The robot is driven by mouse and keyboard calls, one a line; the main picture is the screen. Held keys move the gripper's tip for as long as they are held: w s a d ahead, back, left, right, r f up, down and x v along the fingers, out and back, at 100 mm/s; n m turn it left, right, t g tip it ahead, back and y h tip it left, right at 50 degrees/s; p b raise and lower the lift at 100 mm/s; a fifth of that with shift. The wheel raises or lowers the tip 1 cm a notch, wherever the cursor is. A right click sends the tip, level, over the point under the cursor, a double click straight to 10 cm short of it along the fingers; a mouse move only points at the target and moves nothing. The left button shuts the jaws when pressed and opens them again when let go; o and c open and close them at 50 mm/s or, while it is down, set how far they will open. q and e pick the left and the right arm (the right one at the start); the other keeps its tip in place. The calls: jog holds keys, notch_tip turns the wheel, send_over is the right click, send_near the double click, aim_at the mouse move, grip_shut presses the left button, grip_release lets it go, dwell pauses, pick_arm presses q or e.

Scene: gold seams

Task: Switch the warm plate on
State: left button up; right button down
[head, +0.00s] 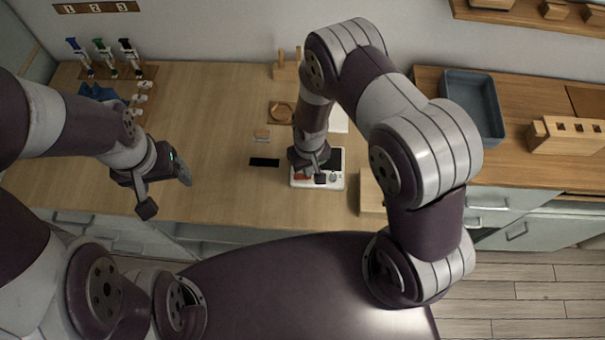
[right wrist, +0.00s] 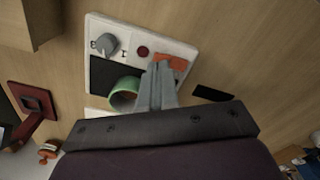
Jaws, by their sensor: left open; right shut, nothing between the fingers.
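The warm plate (head: 340,184) is a white box on the bench with a dark top. In the right wrist view the warm plate (right wrist: 124,28) shows a grey knob (right wrist: 106,43), a round dark-red button or lamp (right wrist: 143,52) and an orange-red switch (right wrist: 172,63). My right gripper (head: 318,177) is shut and empty, pointing down over the plate's control side. In the wrist view its fingertips (right wrist: 161,68) overlap the left edge of the orange-red switch; I cannot tell whether they touch it. My left gripper (head: 166,190) is open and empty, at the bench's front edge, far left of the plate.
A green ring-shaped thing (right wrist: 124,94) is at the dark top, beside my fingers. A black flat strip (head: 264,162) lies left of the plate. A wooden block (head: 372,192) stands close on its right. Pipettes (head: 104,52) stand at back left; a grey tray (head: 472,100) is at right.

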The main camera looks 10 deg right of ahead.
jog(key=shift+f+b, duration=0.9)
jog(key=shift+f, duration=0.2)
dwell(0.6)
notch_tip(320, 180, up, 7)
jog(key=p, duration=0.6)
jog(key=shift+r, duration=0.1)
dwell(0.4)
jog(key=shift+s, duration=0.35)
jog(key=s+d+r+m+b, duration=0.1)
jog(key=s+d+r+b, duration=0.2)
jog(key=r, duration=0.5)
jog(key=s+d+r+m+t+b, duration=0.1)
jog(key=s+d+r, duration=0.3)
jog(key=r, duration=0.5)
jog(key=shift+s+d+r+m+b, duration=0.15)
jog(key=shift+s+r+m+b, duration=0.2)
jog(key=shift+b, duration=0.55)
